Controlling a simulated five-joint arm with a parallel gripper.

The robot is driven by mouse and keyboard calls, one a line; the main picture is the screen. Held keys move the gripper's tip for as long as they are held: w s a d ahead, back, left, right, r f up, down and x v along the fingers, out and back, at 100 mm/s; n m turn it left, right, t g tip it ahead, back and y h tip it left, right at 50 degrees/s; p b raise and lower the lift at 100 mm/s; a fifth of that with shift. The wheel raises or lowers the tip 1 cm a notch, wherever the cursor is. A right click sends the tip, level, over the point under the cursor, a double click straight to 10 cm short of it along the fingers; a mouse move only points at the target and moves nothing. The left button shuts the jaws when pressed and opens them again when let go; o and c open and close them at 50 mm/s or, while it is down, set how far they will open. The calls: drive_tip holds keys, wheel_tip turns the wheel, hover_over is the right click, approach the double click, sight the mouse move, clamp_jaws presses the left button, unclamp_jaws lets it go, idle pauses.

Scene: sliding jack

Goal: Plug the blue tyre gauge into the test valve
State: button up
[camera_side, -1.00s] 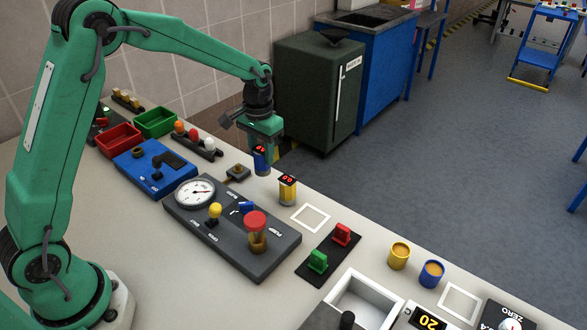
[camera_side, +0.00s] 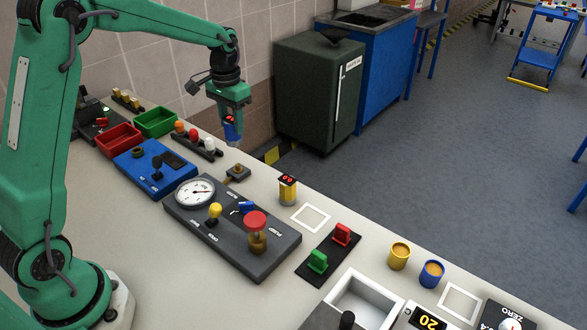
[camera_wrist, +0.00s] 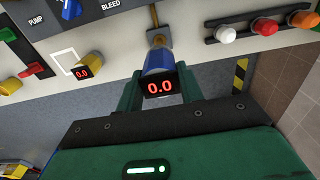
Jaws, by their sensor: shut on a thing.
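My gripper (camera_side: 231,122) is shut on the blue tyre gauge (camera_side: 233,132), which has a red display. In the wrist view the gauge (camera_wrist: 158,68) sits between the two green fingers and reads 0.0. In the side view it hangs in the air, above and slightly left of the brass test valve (camera_side: 238,172), apart from it. The valve stands on a small plate at the bench's far edge. In the wrist view the valve (camera_wrist: 158,38) appears just beyond the gauge's far end, which partly overlaps it.
A yellow gauge (camera_side: 287,192) stands right of the valve, near a white square outline (camera_side: 311,218). The grey pump panel (camera_side: 270,258) with a dial lies in front. A rack of coloured knobs (camera_side: 200,145) and a blue box (camera_side: 155,172) are to the left.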

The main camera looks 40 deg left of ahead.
sight(234, 139)
drive_tip(key=shift+f, duration=0.15)
drive_tip(key=shift+f, duration=2.75)
drive_tip(key=shift+f, duration=1.5)
drive_tip(key=o, duration=1.1)
drive_tip(key=shift+r, duration=0.1)
wheel_tip(234, 139, up, 7)
drive_tip(key=shift+r, duration=0.3)
